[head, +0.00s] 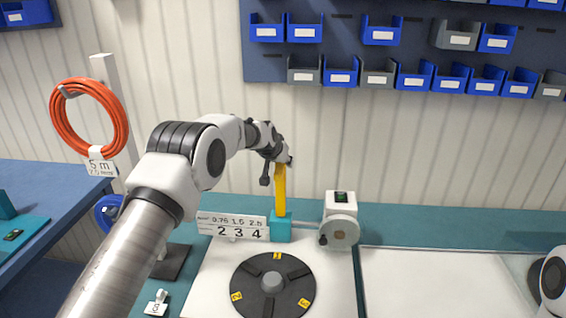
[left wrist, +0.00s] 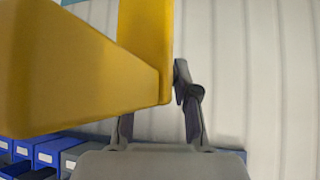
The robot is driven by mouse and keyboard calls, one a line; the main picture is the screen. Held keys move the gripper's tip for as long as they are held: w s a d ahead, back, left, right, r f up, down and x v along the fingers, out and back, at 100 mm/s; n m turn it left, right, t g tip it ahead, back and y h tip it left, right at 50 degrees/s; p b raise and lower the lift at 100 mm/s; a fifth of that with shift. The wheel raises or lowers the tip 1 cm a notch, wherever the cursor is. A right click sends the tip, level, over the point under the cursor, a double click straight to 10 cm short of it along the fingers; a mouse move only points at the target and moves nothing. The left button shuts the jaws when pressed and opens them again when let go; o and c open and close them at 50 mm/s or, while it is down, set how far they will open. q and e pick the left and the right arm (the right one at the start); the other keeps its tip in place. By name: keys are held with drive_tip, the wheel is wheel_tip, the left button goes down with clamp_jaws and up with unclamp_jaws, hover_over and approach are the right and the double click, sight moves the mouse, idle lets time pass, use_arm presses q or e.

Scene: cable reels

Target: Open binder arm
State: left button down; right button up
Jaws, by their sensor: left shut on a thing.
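The yellow binder arm (head: 280,190) stands upright on a teal block (head: 281,228) at the back of the white work surface. My left gripper (head: 277,168) reaches it from the upper left and is shut on its top end. In the left wrist view the yellow arm (left wrist: 90,75) fills the upper left and passes between the fingers (left wrist: 158,98). It hides much of one finger; the other finger shows beside its edge. My right gripper is out of view; only a piece of my right arm shows at the right edge.
A dark round turntable (head: 262,288) with yellow number tags lies in front of the block. A white device with a crank wheel (head: 340,222) stands to the right, and a number sign (head: 232,226) to the left. An orange cable coil (head: 88,118) hangs on a post.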

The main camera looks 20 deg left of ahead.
use_arm(q)
drive_tip(key=shift+s+f, duration=0.1)
drive_tip(key=shift+f, duration=0.4)
drive_tip(key=c, duration=1.1)
unclamp_jaws()
drive_tip(key=shift+o, duration=1.2)
drive_tip(key=shift+a+f, duration=0.1)
drive_tip(key=shift+w+a+f, duration=0.15)
drive_tip(key=shift+w+a, duration=0.05)
drive_tip(key=shift+d+r, duration=0.1)
drive_tip(key=shift+r, duration=0.1)
drive_tip(key=v, duration=1.1)
drive_tip(key=shift+s+r, duration=0.25)
